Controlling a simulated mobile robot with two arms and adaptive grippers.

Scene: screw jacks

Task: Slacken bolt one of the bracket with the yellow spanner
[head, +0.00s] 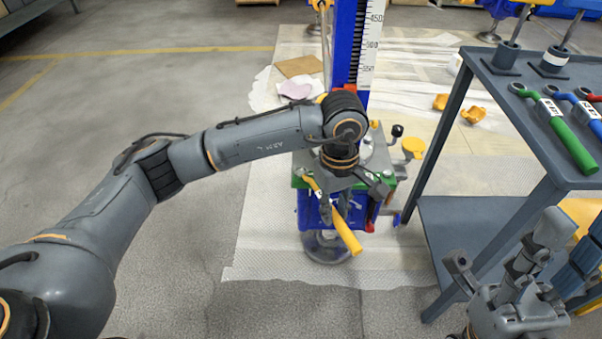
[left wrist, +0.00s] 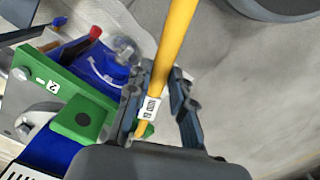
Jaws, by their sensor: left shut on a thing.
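The yellow spanner (head: 346,232) is in my left gripper (head: 334,208), which is shut on its handle. The handle slants down to the right in the head view. In the left wrist view the yellow handle (left wrist: 180,30) passes between the fingers, with a white code tag at the grip. The green bracket (left wrist: 88,113) lies left of the gripper there and bears a label "2". Which bolt is one, and whether the spanner's jaw touches a bolt, I cannot tell. My right gripper (head: 500,270) is open and empty.
The blue jack column (head: 345,40) with a white scale rises behind my left wrist. A grey trolley (head: 500,75) at right carries green, blue and red-handled spanners. Yellow parts (head: 473,115) lie on the floor sheet. The floor at left is clear.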

